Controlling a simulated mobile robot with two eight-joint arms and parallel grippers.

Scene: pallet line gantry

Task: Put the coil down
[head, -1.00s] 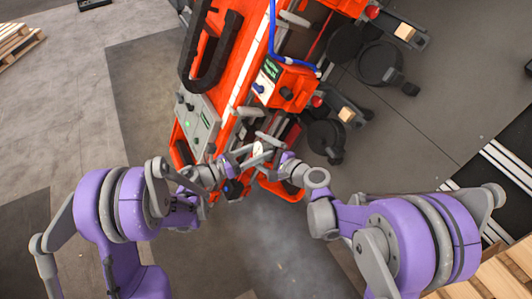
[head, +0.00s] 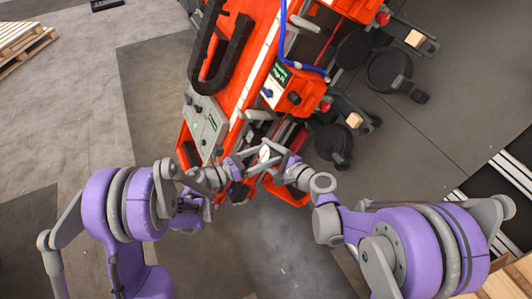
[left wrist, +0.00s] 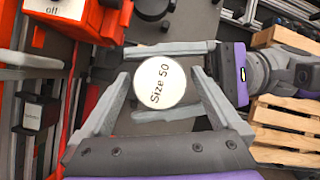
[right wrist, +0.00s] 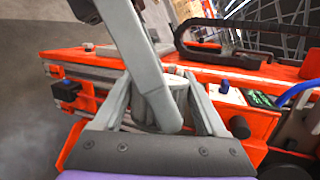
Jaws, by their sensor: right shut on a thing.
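The coil is a short grey cylinder with a white round top marked "Size 50" (left wrist: 160,84). In the head view its pale top (head: 264,155) lies between my two grippers, over the near end of the orange machine. My right gripper (head: 274,157) is shut on the coil; its fingers cross above and below it in the left wrist view. My left gripper (left wrist: 158,80) is open, with one finger on each side of the coil and small gaps showing. In the right wrist view the coil's side (right wrist: 142,108) is largely hidden by a left finger.
The orange machine (head: 245,75) fills the upper middle, with a grey button panel (head: 204,124), a black cable chain and a blue hose (head: 283,40). Black round parts (head: 388,70) stand to its right. Pallets (head: 22,42) lie far left. Floor at left is clear.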

